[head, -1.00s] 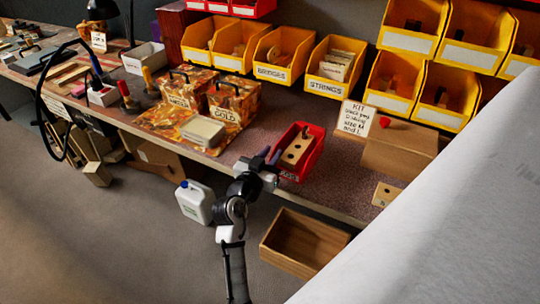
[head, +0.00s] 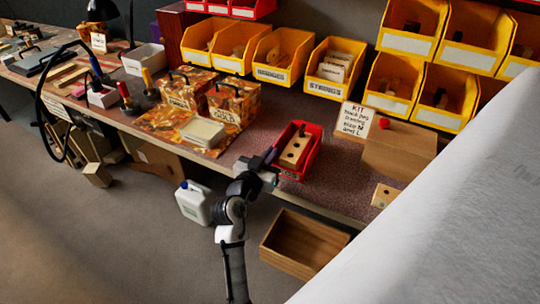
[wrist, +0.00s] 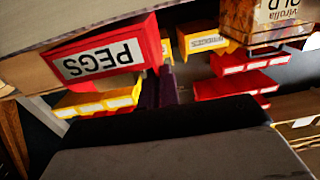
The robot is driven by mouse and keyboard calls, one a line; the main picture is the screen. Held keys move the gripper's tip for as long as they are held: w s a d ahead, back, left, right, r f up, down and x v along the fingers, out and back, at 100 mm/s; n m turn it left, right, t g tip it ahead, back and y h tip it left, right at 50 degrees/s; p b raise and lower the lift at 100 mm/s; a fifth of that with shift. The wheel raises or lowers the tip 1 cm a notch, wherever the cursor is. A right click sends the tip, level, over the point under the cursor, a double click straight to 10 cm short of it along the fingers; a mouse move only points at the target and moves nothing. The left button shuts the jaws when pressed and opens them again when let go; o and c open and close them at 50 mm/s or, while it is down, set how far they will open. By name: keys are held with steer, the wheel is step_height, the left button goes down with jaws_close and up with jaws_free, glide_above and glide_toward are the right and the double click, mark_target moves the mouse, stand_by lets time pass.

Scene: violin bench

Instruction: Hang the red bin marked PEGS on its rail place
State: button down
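The red PEGS bin (head: 312,160) sits at the bench's front edge in the head view, with a pale wooden block (head: 296,150) with dark holes in it. In the wrist view the bin (wrist: 151,42) is at upper left, its PEGS label upside down. My gripper (head: 270,156) is at the bin's front left corner in the head view. Its dark purple fingers (wrist: 164,88) show close together beside the bin's end in the wrist view. Whether they touch or hold the bin's wall is unclear. I cannot make out an empty rail place.
Red bins (head: 240,9) hang at the top, above yellow bins (head: 283,56). A wooden box (head: 400,152) and a KIT card (head: 355,119) stand right of the PEGS bin. Patterned boxes (head: 235,100) stand left. An open wooden crate (head: 303,243) and a white canister (head: 194,203) are below.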

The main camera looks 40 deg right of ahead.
steer(key=shift+r+p, duration=0.55)
steer(key=shift+r, duration=0.7)
